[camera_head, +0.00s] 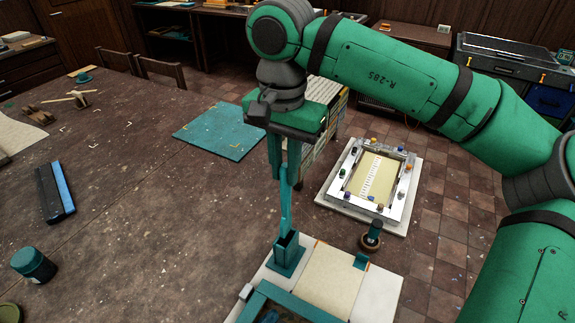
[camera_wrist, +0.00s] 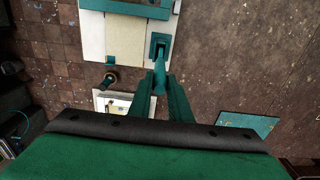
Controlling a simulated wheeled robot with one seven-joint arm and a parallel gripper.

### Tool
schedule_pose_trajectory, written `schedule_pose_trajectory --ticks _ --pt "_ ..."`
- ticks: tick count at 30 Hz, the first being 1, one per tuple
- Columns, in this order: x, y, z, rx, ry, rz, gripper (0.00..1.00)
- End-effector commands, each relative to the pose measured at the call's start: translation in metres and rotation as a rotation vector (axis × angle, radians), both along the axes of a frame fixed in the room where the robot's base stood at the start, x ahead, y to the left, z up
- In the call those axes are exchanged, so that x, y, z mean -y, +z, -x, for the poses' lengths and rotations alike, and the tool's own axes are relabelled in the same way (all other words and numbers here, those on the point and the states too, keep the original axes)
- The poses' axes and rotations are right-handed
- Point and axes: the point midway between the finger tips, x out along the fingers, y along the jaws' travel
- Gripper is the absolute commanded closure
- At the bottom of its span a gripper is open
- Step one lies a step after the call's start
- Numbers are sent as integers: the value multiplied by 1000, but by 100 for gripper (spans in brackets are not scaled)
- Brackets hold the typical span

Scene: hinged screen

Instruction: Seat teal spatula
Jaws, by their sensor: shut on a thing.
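My gripper (camera_head: 284,178) points down and is shut on the teal spatula (camera_head: 286,212), which hangs nearly upright below the fingers. A teal square holder (camera_head: 287,262) stands on the pale board below it. The spatula's lower end meets the holder's open top in the head view; I cannot tell how deep it is inside. In the wrist view the spatula (camera_wrist: 159,74) runs from between the two green fingers (camera_wrist: 158,88) towards the holder (camera_wrist: 154,40), whose dark opening shows around its far end. The fingers hide part of the spatula's upper end.
The pale board (camera_head: 384,297) also carries a teal frame (camera_head: 291,301). A dark knobbed stamp (camera_head: 372,235) stands behind the board. A white framed tray (camera_head: 352,199) stands beyond it. The brown table (camera_head: 130,230) to the left has wide clear room; a teal jar (camera_head: 33,264) stands there.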

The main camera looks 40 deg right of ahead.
Motion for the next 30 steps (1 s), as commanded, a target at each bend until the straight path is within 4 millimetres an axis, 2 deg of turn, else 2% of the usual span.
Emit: schedule_pose_trajectory --ticks 10,24,30 --pt "0 -4 1 0 -1 -1 100" --pt "0 -41 1 0 -1 -1 100" --pt "0 -46 1 0 -1 0 100"
